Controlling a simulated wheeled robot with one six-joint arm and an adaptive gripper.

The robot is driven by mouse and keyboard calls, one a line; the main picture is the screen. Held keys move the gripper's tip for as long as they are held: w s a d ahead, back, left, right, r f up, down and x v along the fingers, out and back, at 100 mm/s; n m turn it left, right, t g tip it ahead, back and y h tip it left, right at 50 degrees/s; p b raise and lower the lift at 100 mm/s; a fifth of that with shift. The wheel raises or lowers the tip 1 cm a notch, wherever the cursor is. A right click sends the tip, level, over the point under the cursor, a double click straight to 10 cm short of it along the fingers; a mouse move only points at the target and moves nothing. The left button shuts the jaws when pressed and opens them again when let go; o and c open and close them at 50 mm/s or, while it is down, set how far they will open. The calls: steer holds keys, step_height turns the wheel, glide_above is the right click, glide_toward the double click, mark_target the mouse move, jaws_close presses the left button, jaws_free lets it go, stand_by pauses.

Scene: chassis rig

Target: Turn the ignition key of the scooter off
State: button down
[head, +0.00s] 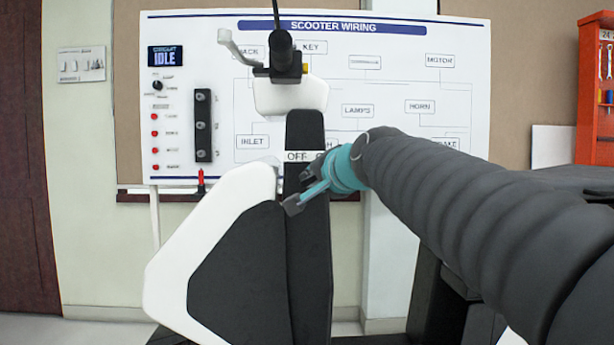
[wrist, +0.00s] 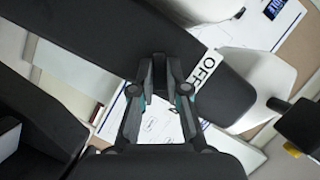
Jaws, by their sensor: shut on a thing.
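The scooter's front (head: 307,240) is a dark column with white body panels, standing before the wiring board. A white label reading OFF (head: 297,156) is on the column; it also shows in the wrist view (wrist: 207,70). My gripper (head: 296,196) is at the column just below this label. In the wrist view my gripper (wrist: 160,84) has its fingertips close together against the dark column, beside the OFF label. It is shut on a small dark piece, which I take to be the ignition key (wrist: 160,74). The key is mostly hidden by the fingers, so its angle cannot be told.
The scooter wiring board (head: 400,60) stands behind, with a small display (head: 165,56) reading IDLE. The handlebar (head: 282,55) rises above the column. A white front panel (head: 200,235) juts out left of my gripper. An orange cabinet (head: 592,80) stands at the far right.

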steer(key=n+h+p, duration=0.2)
steer(key=n, duration=0.1)
steer(key=n+g+h+p, duration=0.1)
steer(key=n, duration=0.1)
steer(key=shift+a+r+p, duration=0.1)
steer(key=shift+a+p, duration=0.2)
steer(key=shift+p, duration=0.05)
steer(key=shift+n+h+b, duration=0.5)
steer(key=shift+n+h, duration=0.4)
steer(key=shift+n, duration=0.4)
steer(key=c, duration=1.2)
jaws_free()
steer(key=shift+o, duration=0.2)
